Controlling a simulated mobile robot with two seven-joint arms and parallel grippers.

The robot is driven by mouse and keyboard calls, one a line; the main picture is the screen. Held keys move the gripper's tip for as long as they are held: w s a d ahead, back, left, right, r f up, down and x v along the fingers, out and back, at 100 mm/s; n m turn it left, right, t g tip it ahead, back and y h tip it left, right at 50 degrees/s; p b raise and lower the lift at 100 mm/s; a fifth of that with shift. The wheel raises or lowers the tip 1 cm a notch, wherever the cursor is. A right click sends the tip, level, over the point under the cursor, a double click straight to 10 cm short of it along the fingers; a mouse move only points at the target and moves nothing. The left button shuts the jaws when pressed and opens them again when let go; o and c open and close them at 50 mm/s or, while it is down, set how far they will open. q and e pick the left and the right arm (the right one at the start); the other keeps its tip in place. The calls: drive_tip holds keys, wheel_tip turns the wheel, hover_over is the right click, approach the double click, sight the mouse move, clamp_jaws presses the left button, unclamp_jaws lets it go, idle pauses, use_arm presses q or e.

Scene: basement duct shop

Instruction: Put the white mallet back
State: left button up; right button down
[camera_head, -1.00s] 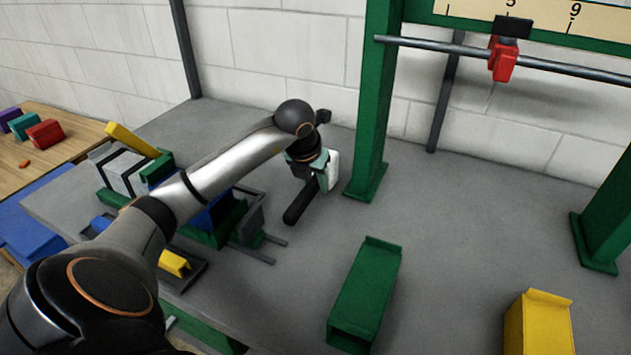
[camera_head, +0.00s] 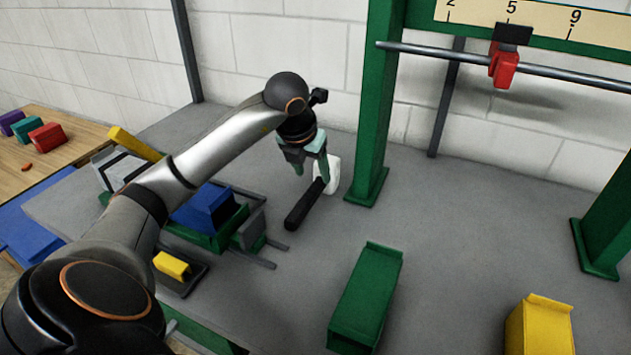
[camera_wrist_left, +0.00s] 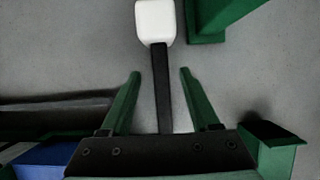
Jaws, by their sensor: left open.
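The white mallet has a white block head (camera_head: 333,174) and a black handle (camera_head: 304,205). It lies on the grey bench beside the foot of the left green post. My left gripper (camera_head: 312,168) is open just above the mallet, near where handle and head meet. In the left wrist view, the handle (camera_wrist_left: 162,88) runs between the two spread green fingers (camera_wrist_left: 161,73), with a gap on each side. The white head (camera_wrist_left: 156,21) is beyond the fingertips. My right gripper is not in view.
The green post (camera_head: 373,130) stands close right of the mallet. A green duct piece (camera_head: 367,297) and a yellow one (camera_head: 540,328) stand in front. A green tray (camera_head: 213,237) with a blue block (camera_head: 203,205) is left. The bench's middle right is clear.

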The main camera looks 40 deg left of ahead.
sight(307, 197)
use_arm(q)
drive_tip(key=v, duration=0.5)
drive_tip(key=shift+r, duration=0.15)
drive_tip(key=shift+s, duration=0.1)
idle(0.3)
